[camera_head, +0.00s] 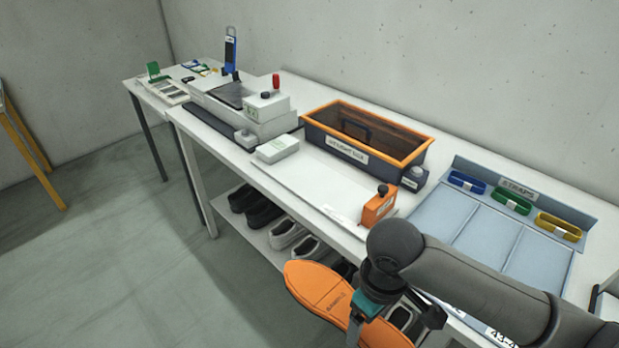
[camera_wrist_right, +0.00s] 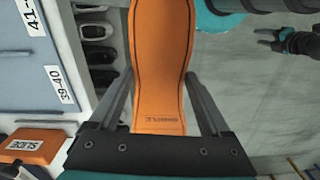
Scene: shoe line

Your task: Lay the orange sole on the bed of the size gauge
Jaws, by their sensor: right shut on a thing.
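The orange sole (camera_head: 320,290) hangs in the air in front of the table, its flat face towards the head camera. My right gripper (camera_head: 357,318) is shut on it, and the right wrist view shows the sole (camera_wrist_right: 160,60) between both fingers. The size gauge (camera_head: 308,186) is a flat white bed on the table, with a white block at its left end and an orange block (camera_head: 378,207) at its right end. The bed is bare. The sole is apart from it, nearer the camera. My left gripper (camera_wrist_right: 262,38) shows small in the right wrist view, empty, fingers apart.
An orange-rimmed bin (camera_head: 415,158) stands behind the gauge. A blue-grey straps tray (camera_head: 485,235) lies to its right, partly behind my right arm. A grey-white machine (camera_head: 262,112) stands to its left. Several shoes (camera_head: 286,234) sit on the lower shelf.

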